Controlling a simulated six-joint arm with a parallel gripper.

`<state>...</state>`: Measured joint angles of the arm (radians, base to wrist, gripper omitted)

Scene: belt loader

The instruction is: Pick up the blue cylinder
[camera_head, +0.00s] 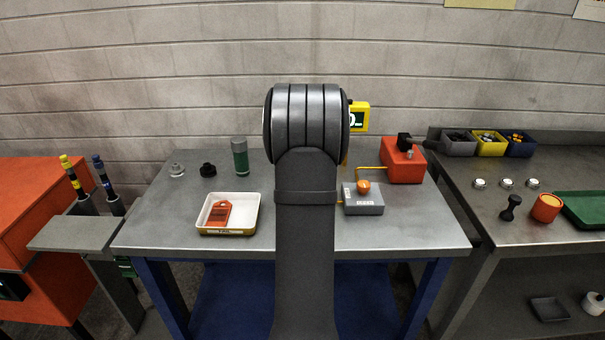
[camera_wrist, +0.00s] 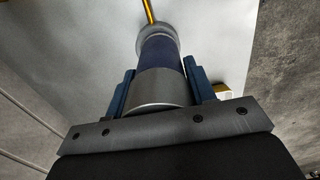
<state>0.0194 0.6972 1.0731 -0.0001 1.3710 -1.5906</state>
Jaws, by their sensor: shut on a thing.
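The blue cylinder (camera_wrist: 161,54), a dark blue body with grey metal ends, shows in the wrist view. It lies between the two blue fingers of my gripper (camera_wrist: 160,80), which is shut on it. Whether the cylinder touches a surface below cannot be told. In the head view, my own arm hides my gripper and the blue cylinder.
A green cylinder (camera_head: 240,158) stands on the grey table (camera_head: 150,225), behind a white tray (camera_head: 250,213) holding an orange-red tag (camera_head: 219,215). Right of my arm are a grey box with an orange button (camera_head: 364,199) and a red box (camera_head: 402,168). The table's front left is clear.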

